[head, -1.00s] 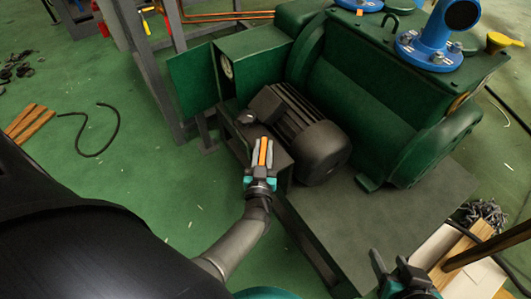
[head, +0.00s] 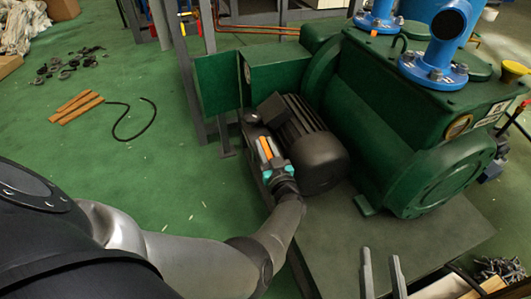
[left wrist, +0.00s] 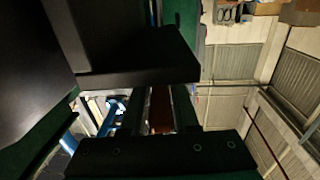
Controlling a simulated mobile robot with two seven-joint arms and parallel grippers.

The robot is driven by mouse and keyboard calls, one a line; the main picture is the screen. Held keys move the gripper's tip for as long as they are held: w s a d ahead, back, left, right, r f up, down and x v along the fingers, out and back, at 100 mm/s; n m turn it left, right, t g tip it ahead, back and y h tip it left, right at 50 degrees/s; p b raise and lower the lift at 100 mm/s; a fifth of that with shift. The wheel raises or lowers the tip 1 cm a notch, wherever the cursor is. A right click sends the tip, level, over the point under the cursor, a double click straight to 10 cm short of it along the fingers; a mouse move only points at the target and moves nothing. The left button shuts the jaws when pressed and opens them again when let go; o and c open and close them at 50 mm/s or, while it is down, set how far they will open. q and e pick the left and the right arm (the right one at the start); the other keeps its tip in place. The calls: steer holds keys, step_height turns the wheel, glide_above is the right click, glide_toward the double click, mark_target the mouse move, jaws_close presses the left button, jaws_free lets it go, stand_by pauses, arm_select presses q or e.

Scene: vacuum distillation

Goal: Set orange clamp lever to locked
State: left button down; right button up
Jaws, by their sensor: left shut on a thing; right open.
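The orange clamp lever (head: 266,147) shows as a narrow orange strip beside the dark motor in the head view. My left gripper (head: 264,142) is shut on it, with one finger along each side. The fingers hide most of the lever and its mount. In the left wrist view, a dim reddish-brown piece (left wrist: 160,110) shows between the two fingers, probably the lever. I cannot tell whether the lever is locked. My right gripper (head: 382,272) is open and empty, low in the head view, over the grey base plate.
The dark ribbed motor (head: 318,155) stands just right of my left gripper. The green pump housing (head: 400,110) with blue pipe flanges (head: 435,65) fills the right side. A black cable (head: 135,120) and wooden strips (head: 78,105) lie on the open green floor at left.

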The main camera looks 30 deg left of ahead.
arm_select(q)
steer(key=shift+d+n+g+y, duration=0.1)
steer(key=shift+n+g+y, duration=0.2)
steer(key=shift+g, duration=0.1)
arm_select(e)
steer(key=shift+s+d+r+t+y, duration=0.2)
steer(key=shift+s+t+y, duration=0.1)
steer(key=shift+t, duration=0.1)
arm_select(q)
steer(key=c, duration=0.8)
jaws_free()
steer(key=shift+o, duration=0.2)
